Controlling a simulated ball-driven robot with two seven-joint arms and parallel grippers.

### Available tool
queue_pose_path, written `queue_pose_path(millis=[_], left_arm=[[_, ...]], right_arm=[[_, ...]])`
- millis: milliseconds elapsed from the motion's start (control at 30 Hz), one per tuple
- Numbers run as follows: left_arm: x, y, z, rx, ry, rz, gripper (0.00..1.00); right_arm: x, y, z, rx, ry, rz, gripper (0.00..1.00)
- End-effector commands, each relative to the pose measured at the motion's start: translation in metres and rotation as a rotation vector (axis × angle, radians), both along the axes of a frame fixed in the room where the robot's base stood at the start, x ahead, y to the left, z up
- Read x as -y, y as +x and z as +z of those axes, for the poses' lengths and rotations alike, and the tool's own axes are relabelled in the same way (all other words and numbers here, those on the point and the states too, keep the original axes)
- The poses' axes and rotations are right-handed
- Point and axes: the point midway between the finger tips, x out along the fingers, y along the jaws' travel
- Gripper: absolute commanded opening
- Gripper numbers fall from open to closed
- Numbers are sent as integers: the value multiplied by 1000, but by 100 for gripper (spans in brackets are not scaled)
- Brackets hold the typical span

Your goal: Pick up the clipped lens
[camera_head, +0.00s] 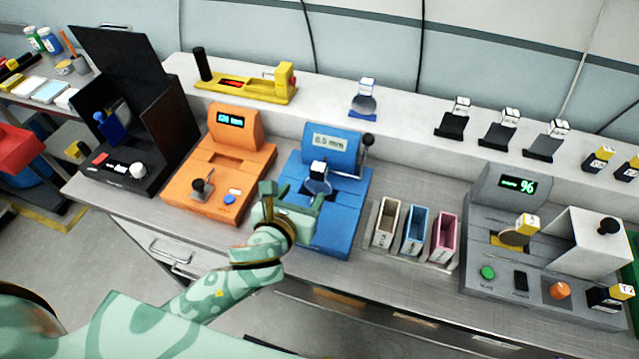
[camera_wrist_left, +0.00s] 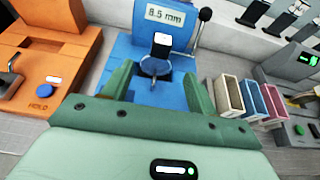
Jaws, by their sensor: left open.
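The clipped lens (camera_head: 318,184) is a round, dark, glassy disc with a white block clip on top. It sits at the front of the blue gauge machine (camera_head: 335,225), below its 8.5 mm display. My left gripper (camera_head: 292,193) is open and empty, in front of the lens over the blue machine. In the left wrist view the lens (camera_wrist_left: 154,67) shows beyond and between the two spread green fingers (camera_wrist_left: 158,82), with no visible contact. My right gripper is not in view.
An orange machine (camera_head: 225,165) stands to the left. Beige, blue and pink bins (camera_head: 414,240) stand to the right, then a grey machine (camera_head: 490,265). Another clipped lens (camera_head: 363,103) stands on the back ledge. A lever (camera_head: 368,140) rises at the blue machine's right side.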

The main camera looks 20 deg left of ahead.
Motion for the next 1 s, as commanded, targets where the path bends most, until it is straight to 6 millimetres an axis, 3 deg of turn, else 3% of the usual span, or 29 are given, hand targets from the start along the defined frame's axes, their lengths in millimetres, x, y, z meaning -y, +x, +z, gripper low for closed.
queue_pose_path(millis=[100, 300, 467, 733, 1000], left_arm=[[1, 29, -14, 0, -2, 2, 58], [2, 60, -27, -1, -4, 2, 58], [3, 70, -33, -2, -4, 2, 58], [5, 105, -55, -2, -5, 2, 58], [5, 110, -55, -1, -4, 1, 58]], right_arm=[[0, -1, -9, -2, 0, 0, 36], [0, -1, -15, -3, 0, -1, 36], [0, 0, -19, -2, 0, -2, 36], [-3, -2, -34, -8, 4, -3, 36], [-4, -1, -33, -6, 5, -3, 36]])
